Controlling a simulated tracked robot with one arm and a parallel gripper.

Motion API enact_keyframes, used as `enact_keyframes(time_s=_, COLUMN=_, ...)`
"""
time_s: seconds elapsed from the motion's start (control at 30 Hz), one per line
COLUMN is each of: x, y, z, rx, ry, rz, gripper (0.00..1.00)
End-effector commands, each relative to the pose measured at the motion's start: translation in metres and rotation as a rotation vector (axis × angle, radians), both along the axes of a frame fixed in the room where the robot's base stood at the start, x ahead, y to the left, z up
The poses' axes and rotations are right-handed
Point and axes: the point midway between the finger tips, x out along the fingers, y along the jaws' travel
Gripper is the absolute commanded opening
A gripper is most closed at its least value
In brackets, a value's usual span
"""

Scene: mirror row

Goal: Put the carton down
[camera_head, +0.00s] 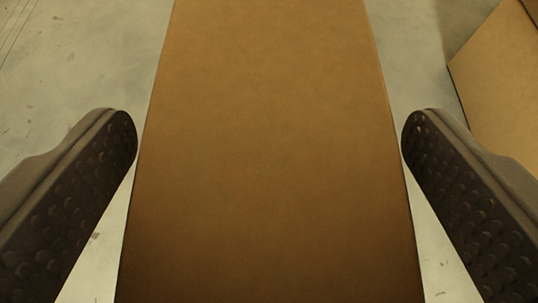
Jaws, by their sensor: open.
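A brown carton (265,150) fills the middle of the view, running from the top edge to the bottom edge. Its top and bottom ends are out of the picture. My gripper (269,145) is open, with one dark studded finger on each side of the carton. A narrow strip of floor shows between each finger and the carton's side, so the fingers look apart from it, though the right fingertip is very close. I cannot tell from this view whether the carton rests on the floor.
Another tan cardboard box (505,85) stands at the upper right, close beyond the right finger. The pale grey concrete floor (75,65) is bare at the upper left.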

Motion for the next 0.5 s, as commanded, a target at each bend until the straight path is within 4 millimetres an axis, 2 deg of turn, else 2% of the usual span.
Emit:
enact_keyframes(time_s=0.3, x=-0.047, y=0.000, z=0.025, rx=0.000, ry=-0.008, rz=0.000, gripper=0.85)
enact_keyframes(time_s=0.5, x=-0.071, y=0.000, z=0.039, rx=0.000, ry=-0.008, rz=-0.001, gripper=0.85)
